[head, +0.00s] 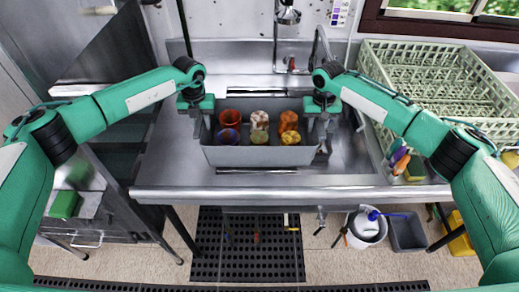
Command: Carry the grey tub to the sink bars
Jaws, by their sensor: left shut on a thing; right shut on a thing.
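The grey tub (259,155) is in the middle of the head view, over the steel sink counter. It holds several cups in orange, white, purple and yellow. My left gripper (198,122) is shut on the tub's left end. My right gripper (321,125) is shut on its right end. The tub looks level. I cannot tell whether its base touches the surface below. The sink bars cannot be made out; the tub covers part of the sink area.
A pale green dish rack (430,75) stands on the right of the counter (165,172). A tap (291,66) rises behind the tub. A white bucket (366,229) and a black mat (245,255) are on the floor. The counter's left part is clear.

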